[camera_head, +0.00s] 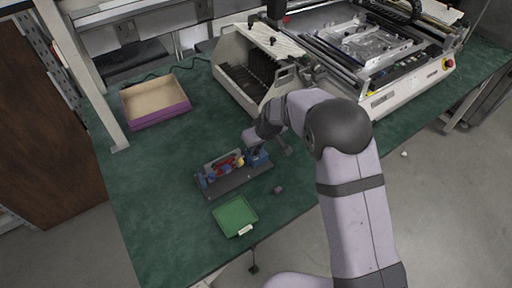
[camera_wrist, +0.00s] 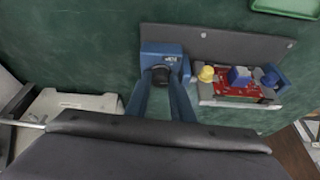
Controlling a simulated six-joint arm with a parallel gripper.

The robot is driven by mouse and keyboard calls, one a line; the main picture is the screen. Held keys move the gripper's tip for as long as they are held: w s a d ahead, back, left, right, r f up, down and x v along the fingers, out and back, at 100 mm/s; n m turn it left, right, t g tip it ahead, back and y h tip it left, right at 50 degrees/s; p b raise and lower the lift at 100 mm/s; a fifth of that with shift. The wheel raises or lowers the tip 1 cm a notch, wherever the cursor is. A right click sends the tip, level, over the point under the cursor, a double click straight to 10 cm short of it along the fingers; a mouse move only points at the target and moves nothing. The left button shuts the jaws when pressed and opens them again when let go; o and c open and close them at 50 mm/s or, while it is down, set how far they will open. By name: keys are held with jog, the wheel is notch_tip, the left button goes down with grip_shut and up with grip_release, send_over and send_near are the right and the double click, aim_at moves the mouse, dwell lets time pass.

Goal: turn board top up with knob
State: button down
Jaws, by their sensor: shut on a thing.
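A fixture with a dark grey base (camera_head: 236,182) stands on the green bench, with a blue bearing block (camera_head: 259,159) at its right end. A red board (camera_head: 222,168) with blue and yellow parts is held in its frame. The board also shows in the wrist view (camera_wrist: 237,91), its populated red face visible beside the blue block (camera_wrist: 161,53). My gripper (camera_wrist: 160,80) is shut on the dark round knob (camera_wrist: 160,73) in front of that block. In the head view my gripper (camera_head: 253,146) is at the fixture's right end, where the knob is hidden.
A green tray (camera_head: 224,217) lies in front of the fixture, and a small purple piece (camera_head: 278,189) lies to its right. An open purple-sided box (camera_head: 160,116) is at the back left. A light slotted rack (camera_head: 226,62) and a large machine (camera_head: 380,99) stand behind. Bench left of the fixture is clear.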

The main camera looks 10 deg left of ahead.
jog(key=n+b, duration=0.2)
jog(key=b, duration=0.1)
jog(key=shift+w+f+n+g+y+b, duration=0.15)
jog(key=shift+f+n+g+y+b, duration=0.15)
jog(key=shift+y, duration=0.1)
jog(key=shift+r+n+b, duration=0.25)
jog(key=shift+n+b, duration=0.45)
jog(key=shift+b, duration=0.05)
jog(key=shift+r+g, duration=0.1)
jog(key=shift+g, duration=0.2)
jog(key=c, duration=1.5)
grip_release()
jog(key=shift+c, duration=0.2)
jog(key=shift+s, duration=0.2)
